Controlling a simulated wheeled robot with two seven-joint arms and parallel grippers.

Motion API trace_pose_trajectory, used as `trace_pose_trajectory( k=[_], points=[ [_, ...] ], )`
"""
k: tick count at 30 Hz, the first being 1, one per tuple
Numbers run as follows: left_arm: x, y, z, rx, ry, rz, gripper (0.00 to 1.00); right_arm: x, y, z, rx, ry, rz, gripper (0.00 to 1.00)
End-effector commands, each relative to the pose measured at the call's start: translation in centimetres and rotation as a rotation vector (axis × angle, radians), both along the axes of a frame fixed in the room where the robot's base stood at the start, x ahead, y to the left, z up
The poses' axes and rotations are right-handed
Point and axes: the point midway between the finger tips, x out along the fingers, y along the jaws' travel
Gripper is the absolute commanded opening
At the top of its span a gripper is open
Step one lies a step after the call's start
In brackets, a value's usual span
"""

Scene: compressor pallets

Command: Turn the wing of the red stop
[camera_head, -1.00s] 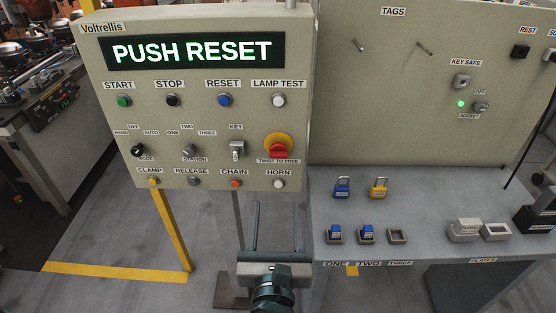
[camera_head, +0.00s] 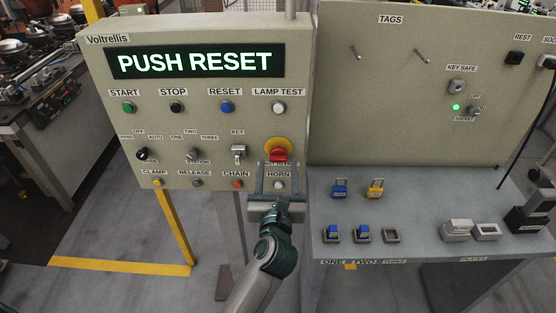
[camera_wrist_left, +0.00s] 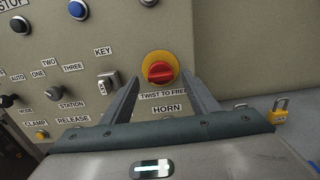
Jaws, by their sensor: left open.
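The red stop (camera_head: 278,155) is a red knob with a wing on a yellow round plate (camera_head: 279,143), at the lower right of the control panel. It also shows in the left wrist view (camera_wrist_left: 160,71), above the label "TWIST TO FREE". There the wing lies about level. My left gripper (camera_head: 278,166) is open, with its fingers pointing up at the panel just below the stop. In the left wrist view the fingers (camera_wrist_left: 162,82) stand left and right of the stop's lower part, apart from it, with nothing between them. My right gripper is not in view.
The panel (camera_head: 105,70) reads "PUSH RESET" and carries several buttons and switches near the stop, with the horn button (camera_head: 279,185) below it. At right a grey bench (camera_head: 410,200) holds a blue padlock (camera_head: 340,187), a yellow padlock (camera_head: 375,187) and small blocks.

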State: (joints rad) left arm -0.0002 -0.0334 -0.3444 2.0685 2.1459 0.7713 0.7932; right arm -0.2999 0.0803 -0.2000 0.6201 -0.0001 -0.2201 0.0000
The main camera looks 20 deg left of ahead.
Motion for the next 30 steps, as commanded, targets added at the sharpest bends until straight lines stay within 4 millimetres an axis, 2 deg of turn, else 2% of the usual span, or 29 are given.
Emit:
trace_pose_trajectory(
  k=[6,17,18,23,30],
  points=[
    [1.9,0.5,0.1,0.001,0.000,-0.002,0.55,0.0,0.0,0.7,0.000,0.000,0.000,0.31],
    [2.3,0.6,0.0,0.000,0.000,-0.001,0.55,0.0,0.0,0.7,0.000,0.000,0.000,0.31],
    [2.3,0.6,0.0,0.000,0.000,-0.001,0.52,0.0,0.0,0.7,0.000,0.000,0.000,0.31],
    [2.3,0.6,0.0,0.000,0.000,-0.001,0.14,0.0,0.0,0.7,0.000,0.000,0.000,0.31],
    [2.3,0.6,0.0,0.008,0.002,-0.001,0.13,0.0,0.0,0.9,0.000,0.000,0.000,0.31]
  ],
)
